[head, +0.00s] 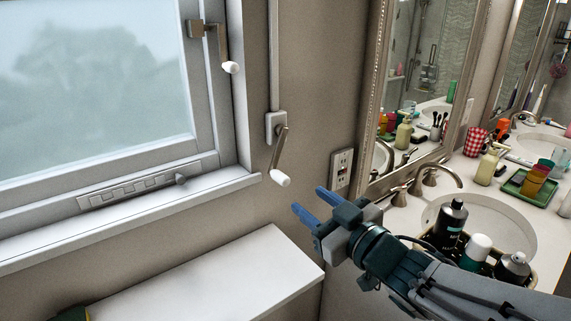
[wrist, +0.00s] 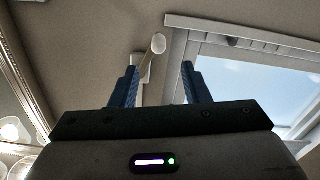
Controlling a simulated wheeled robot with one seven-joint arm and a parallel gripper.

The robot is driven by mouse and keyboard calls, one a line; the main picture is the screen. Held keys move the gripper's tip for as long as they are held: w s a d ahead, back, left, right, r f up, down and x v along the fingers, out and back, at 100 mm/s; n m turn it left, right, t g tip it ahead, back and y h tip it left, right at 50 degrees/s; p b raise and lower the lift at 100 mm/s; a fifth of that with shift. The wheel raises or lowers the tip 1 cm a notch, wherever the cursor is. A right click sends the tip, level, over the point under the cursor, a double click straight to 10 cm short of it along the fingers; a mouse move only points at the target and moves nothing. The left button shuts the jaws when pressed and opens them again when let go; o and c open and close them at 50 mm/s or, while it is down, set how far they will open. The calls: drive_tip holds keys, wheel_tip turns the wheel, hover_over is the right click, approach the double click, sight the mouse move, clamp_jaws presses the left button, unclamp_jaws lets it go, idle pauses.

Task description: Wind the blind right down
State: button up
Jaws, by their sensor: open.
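A crank (head: 278,150) with a white knob (head: 280,179) hangs from a small grey box on the wall, right of the window; a narrow vertical channel rises from the box. A second crank (head: 222,45) with a white knob is on the window frame's right side. No blind cloth shows over the visible pane. My gripper (head: 310,201) is open and empty, below and right of the wall crank's knob in the head view. In the wrist view, the knob (wrist: 158,44) appears between the two blue fingers (wrist: 158,80), toward their tips and apart from them.
A window sill (head: 130,215) juts out left of the wall crank. A white ledge (head: 210,275) lies below it. An outlet plate (head: 341,170) is on the wall near my gripper. At right, the washbasin counter holds several bottles and cups below a framed mirror (head: 415,80).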

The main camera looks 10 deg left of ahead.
sight(275, 170)
drive_tip(key=p+x, duration=0.3)
drive_tip(key=x, duration=1)
drive_tip(key=shift+w, duration=0.2)
clamp_jaws()
